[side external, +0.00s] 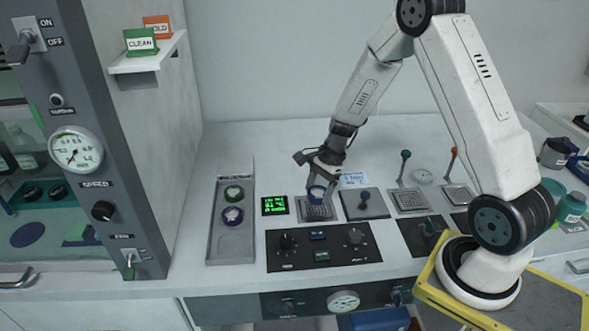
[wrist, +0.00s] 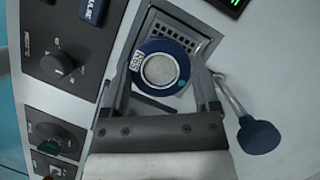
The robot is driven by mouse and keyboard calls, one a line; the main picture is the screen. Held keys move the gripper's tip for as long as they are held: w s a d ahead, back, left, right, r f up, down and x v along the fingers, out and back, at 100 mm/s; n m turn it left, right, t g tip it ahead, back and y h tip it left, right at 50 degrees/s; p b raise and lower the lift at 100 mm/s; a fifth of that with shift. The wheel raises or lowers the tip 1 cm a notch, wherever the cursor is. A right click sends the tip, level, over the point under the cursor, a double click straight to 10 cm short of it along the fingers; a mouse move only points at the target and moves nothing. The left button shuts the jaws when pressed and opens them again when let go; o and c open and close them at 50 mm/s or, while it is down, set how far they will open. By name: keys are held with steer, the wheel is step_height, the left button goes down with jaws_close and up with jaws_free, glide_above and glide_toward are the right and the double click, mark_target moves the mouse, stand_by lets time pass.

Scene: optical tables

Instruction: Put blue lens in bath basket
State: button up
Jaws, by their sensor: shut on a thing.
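The blue lens (wrist: 160,68) is a round disc with a blue rim, a pale grey centre and a small white label. My gripper (side external: 318,186) is shut on it, with one finger on each side. In the side view the lens (side external: 316,194) is just above a square metal grid basket (side external: 318,213) set in the bench. In the wrist view it covers part of this basket (wrist: 180,32). I cannot tell whether the lens touches the grid. No label marks this grid as the bath basket.
A grey tray (side external: 217,249) with a green-rimmed and a purple-rimmed lens lies left. A green display (side external: 274,205) and a knob panel (side external: 324,247) are close. A blue-knobbed lever (wrist: 258,135) stands right beside the basket. More lever-and-grid stations (side external: 409,202) lie right.

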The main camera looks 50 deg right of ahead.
mark_target(317, 199)
steer(key=shift+w+f, duration=0.25)
steer(key=shift+f, duration=1.55)
steer(key=shift+f, duration=0.15)
steer(key=o, duration=1.3)
steer(key=shift+c, duration=0.2)
steer(key=v, duration=1.2)
